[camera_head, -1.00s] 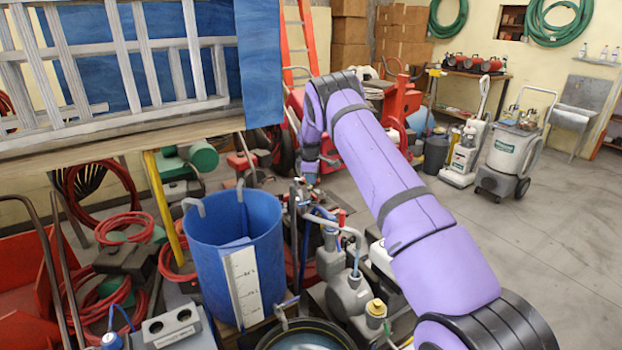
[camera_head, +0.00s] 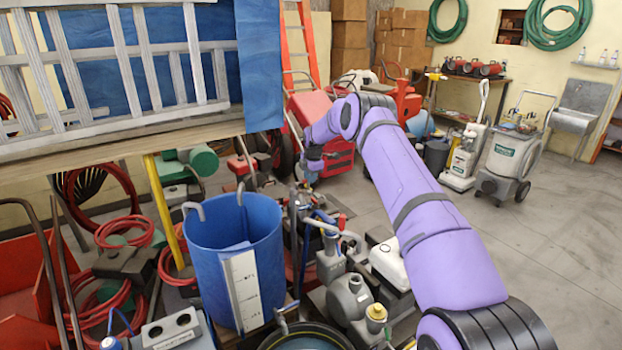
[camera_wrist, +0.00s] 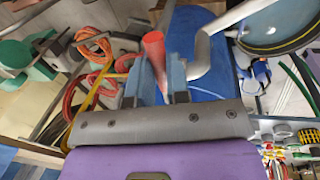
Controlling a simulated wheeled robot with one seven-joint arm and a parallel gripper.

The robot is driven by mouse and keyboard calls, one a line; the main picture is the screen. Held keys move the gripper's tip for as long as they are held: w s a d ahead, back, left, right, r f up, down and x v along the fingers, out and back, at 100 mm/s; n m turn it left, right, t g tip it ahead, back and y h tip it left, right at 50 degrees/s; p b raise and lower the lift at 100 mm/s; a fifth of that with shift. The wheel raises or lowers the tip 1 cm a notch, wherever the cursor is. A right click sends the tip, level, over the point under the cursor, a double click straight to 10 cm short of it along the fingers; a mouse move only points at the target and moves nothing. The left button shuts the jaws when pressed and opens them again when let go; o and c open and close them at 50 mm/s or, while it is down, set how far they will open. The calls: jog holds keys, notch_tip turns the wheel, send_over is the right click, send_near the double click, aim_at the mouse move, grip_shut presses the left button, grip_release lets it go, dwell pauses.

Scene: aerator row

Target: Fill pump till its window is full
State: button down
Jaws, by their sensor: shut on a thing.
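My gripper (camera_wrist: 156,85) is shut on a slim red tapered piece (camera_wrist: 153,52) in the wrist view. What the piece belongs to cannot be told. In the head view my gripper (camera_head: 310,172) is small, at the end of my purple arm, above and behind the pumps, and its jaws cannot be made out. A grey pump (camera_head: 350,297) stands right of the blue barrel (camera_head: 205,262), with a pale bent pipe (camera_head: 345,235) above it. A brass-yellow cap (camera_head: 376,312) tops a neighbouring fitting. No pump window can be made out.
The barrel has a white scale strip (camera_head: 242,288) and grey hooks on its rim. A round dark-rimmed tub (camera_head: 305,338) stands in front. A white canister (camera_head: 388,262) is beside the pumps. A ladder rack (camera_head: 130,50) overhangs the left. Floor at right is open.

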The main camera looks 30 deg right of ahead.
jog(key=shift+w+n, duration=0.2)
jog(key=shift+n, duration=0.1)
jog(key=c, duration=1.1)
grip_release()
jog(key=shift+r, duration=0.1)
notch_tip(320, 180, up, 10)
jog(key=s, duration=0.2)
jog(key=shift+r, duration=0.2)
